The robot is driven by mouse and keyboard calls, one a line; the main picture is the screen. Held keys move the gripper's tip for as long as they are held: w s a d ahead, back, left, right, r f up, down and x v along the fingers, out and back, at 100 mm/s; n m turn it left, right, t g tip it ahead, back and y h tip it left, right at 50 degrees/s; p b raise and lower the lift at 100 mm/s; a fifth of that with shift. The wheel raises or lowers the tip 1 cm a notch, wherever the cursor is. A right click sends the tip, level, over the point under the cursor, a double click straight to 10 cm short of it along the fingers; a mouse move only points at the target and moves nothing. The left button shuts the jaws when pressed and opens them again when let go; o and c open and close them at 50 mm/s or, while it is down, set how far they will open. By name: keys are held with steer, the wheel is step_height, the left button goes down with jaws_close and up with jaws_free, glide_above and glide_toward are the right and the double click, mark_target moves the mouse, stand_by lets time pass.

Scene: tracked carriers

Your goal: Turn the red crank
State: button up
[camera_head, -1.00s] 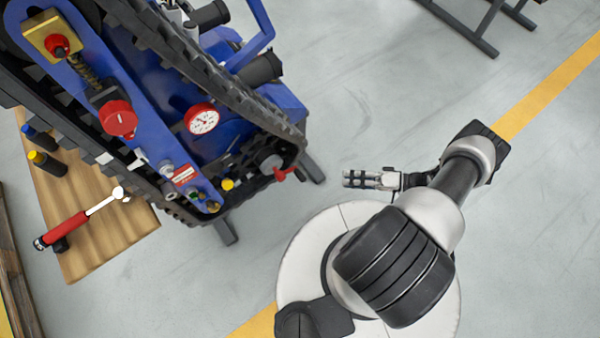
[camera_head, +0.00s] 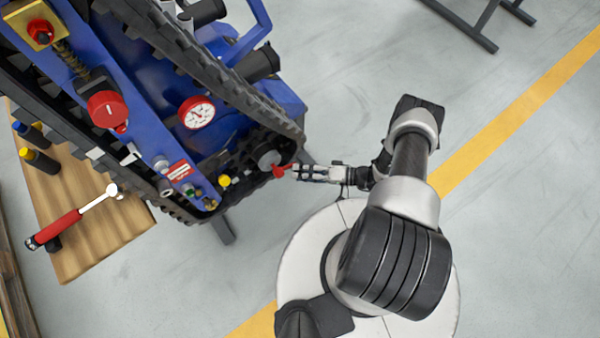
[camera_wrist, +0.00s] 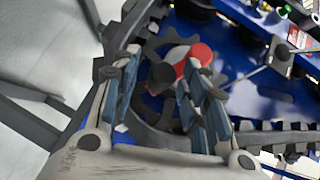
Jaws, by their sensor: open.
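The red crank (camera_head: 281,170) sticks out from a grey hub at the lower right end of the blue tracked carrier (camera_head: 262,108). My gripper (camera_head: 298,172) is at the crank's right side, its fingertips very close to it. In the wrist view my gripper (camera_wrist: 163,70) is open, with its two fingers spread. There the crank's red part (camera_wrist: 198,54) shows beyond the fingertips, partly behind the right finger. A dark round part and a grey hub show in the gap between the fingers. I cannot tell whether a finger touches the crank.
The carrier's black track (camera_head: 283,135) runs close beside the crank. A red-rimmed gauge (camera_head: 197,112), a red knob (camera_head: 107,109) and small coloured buttons sit on the carrier.

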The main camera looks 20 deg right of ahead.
steer(key=shift+w+a+f, duration=0.1)
steer(key=shift+w+a, duration=0.15)
steer(key=shift+a, duration=0.25)
steer(key=shift+d, duration=0.1)
jaws_close()
stand_by(0.3)
